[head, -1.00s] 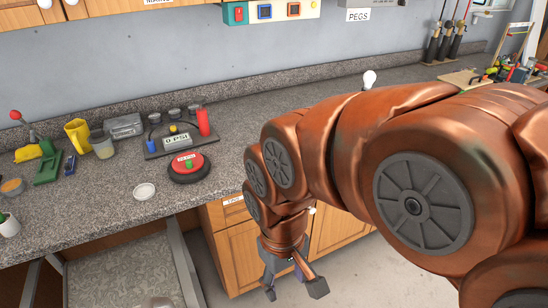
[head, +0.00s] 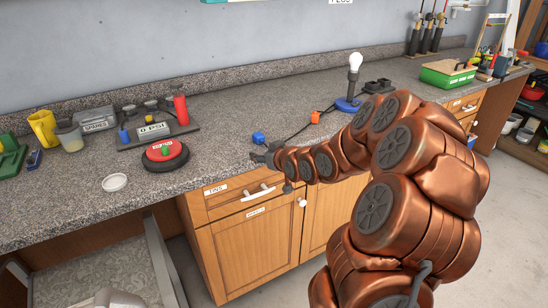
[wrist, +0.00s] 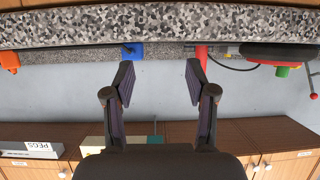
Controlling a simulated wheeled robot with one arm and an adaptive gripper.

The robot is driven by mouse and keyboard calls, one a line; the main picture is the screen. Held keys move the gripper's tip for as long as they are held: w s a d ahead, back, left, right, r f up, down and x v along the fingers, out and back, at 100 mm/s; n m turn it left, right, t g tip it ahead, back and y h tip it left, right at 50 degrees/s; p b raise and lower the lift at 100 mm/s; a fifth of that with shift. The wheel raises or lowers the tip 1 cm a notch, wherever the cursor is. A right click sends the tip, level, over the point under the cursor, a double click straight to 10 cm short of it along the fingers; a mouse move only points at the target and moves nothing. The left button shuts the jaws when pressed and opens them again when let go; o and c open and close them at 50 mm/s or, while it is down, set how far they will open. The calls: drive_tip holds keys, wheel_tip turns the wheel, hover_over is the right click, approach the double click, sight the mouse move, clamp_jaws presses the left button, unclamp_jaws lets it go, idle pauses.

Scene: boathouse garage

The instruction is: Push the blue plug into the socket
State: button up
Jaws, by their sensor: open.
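The blue plug (head: 258,138) lies on the grey speckled counter, right of the red button. In the wrist view, which is upside down, the blue plug (wrist: 132,51) shows just beyond the tip of the left finger. My gripper (head: 262,153) is at the counter's front edge, close to the plug and in front of it. In the wrist view my gripper (wrist: 160,75) is open and empty, its two fingers apart. The socket cannot be made out for certain; a wall panel (head: 218,1) is almost wholly cut off at the top.
An orange connector (head: 315,117) with a black cable lies right of the plug, near a blue-based lamp (head: 348,103). A red button (head: 165,154), a gauge board (head: 158,132) and a white dish (head: 115,182) stand left. Drawers (head: 238,195) are below the counter edge.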

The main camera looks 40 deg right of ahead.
drive_tip(key=t+b, duration=0.1)
drive_tip(key=t, duration=0.1)
approach(261, 139)
drive_tip(key=f, duration=0.1)
drive_tip(key=shift+m+h, duration=0.3)
drive_tip(key=shift+a+r+p+x, duration=0.15)
drive_tip(key=shift+p+x, duration=0.15)
drive_tip(key=shift+x, duration=0.6)
drive_tip(key=shift+r+p+x, duration=0.1)
drive_tip(key=shift+p+x, duration=0.25)
drive_tip(key=shift+x, duration=0.55)
drive_tip(key=shift+a+r+p+x, duration=0.15)
drive_tip(key=shift+p+x, duration=0.15)
drive_tip(key=shift+x, duration=2.85)
drive_tip(key=shift+d, duration=0.1)
clamp_jaws()
